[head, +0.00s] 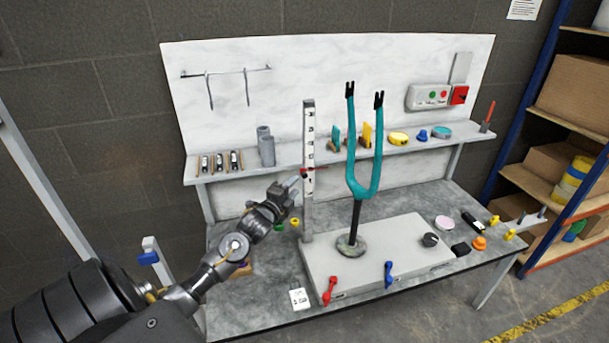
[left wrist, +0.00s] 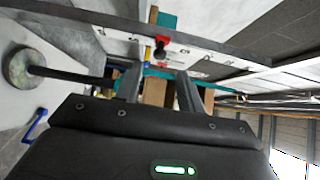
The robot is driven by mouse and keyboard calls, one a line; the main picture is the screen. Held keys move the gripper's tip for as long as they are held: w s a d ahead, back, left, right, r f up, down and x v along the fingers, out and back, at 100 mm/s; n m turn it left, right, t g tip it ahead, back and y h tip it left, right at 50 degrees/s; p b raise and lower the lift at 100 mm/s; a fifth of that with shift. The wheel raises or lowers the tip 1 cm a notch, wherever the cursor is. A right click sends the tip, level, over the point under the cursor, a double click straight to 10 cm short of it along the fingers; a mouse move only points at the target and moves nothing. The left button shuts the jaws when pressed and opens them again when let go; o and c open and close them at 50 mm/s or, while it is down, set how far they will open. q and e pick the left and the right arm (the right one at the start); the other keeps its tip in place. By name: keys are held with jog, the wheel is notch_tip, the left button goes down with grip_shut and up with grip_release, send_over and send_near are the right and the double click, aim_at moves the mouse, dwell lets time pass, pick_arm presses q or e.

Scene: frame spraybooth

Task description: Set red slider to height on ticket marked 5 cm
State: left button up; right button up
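The red slider (head: 309,172) sits on an upright white scale post (head: 308,218) with black marks, a little below the shelf's level. In the left wrist view the red slider (left wrist: 163,46), with a dark knob, lies ahead of my fingers across the scale. My left gripper (head: 296,183) is just left of the post, near the slider's height. Its two fingers (left wrist: 158,85) are spread with a gap between them, apart from the slider. A small white card (head: 300,298), perhaps the ticket, lies on the table front; its marks are too small to read.
A teal fork (head: 362,190) stands on a pale slab (head: 400,262) right of the post. Red (head: 329,289) and blue (head: 388,274) clamps sit at the slab's front. Several small parts lie at the table's right. A shelf (head: 270,168) with parts runs behind.

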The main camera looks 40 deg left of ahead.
aim_at(304, 177)
pick_arm(q)
jog(key=w, duration=0.2)
jog(key=w+a+p, duration=0.1)
jog(key=w, duration=0.4)
jog(key=shift+w+a, duration=0.2)
jog(key=shift+w, duration=0.2)
grip_shut()
jog(key=shift+f, duration=0.1)
